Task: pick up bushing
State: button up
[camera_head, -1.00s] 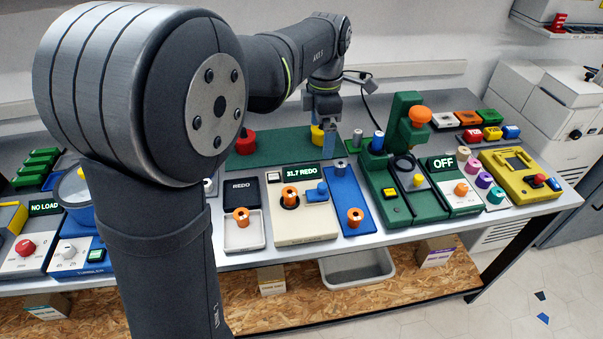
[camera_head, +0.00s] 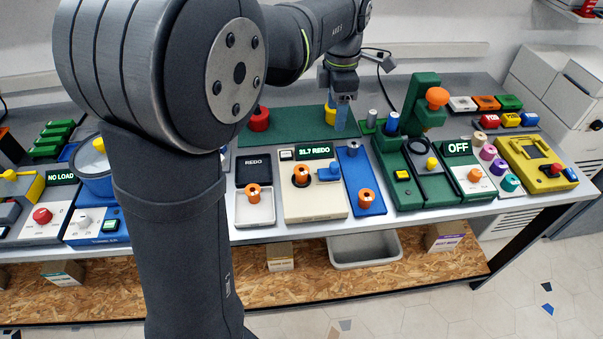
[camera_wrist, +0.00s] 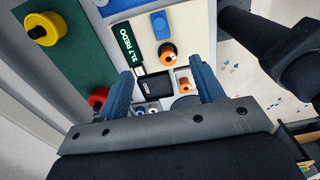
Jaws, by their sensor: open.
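Orange bushings with dark holes stand in several places. One bushing (camera_head: 253,194) is in the white tray below the black REDO plate (camera_head: 254,168). Another bushing (camera_head: 301,176) sits on the cream gauge (camera_head: 315,208) with the REDO display, and a third bushing (camera_head: 366,198) stands on the blue board (camera_head: 352,173). In the wrist view, the gauge bushing (camera_wrist: 167,55) and the tray bushing (camera_wrist: 184,86) both show. My gripper (camera_head: 341,122) hangs open and empty over the green mat, behind the gauge. Its two blue fingers (camera_wrist: 163,88) are spread in the wrist view.
The green mat (camera_head: 285,125) holds a red knob-like part (camera_head: 259,119) and a yellow one (camera_head: 330,118). A tall green press (camera_head: 424,100) stands to the right of my gripper. A grey bin (camera_head: 365,249) is on the lower shelf.

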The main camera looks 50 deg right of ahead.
jog(key=shift+c, duration=0.4)
jog(key=m, duration=2.7)
send_over(302, 170)
jog(key=f, duration=0.9)
jog(key=a+f, duration=0.1)
jog(key=f, duration=0.3)
jog(key=shift+w+f, duration=0.35)
jog(key=shift+w, duration=0.05)
jog(key=shift+s+d+f, duration=0.1)
jog(key=shift+d+f, duration=0.1)
jog(key=shift+f, duration=0.7)
jog(key=shift+s+d+f, duration=0.1)
jog(key=shift+d+f, duration=0.05)
jog(key=shift+f, duration=0.75)
jog(key=shift+s+d+f, duration=0.1)
jog(key=shift+d+f, duration=0.1)
jog(key=shift+f, duration=0.7)
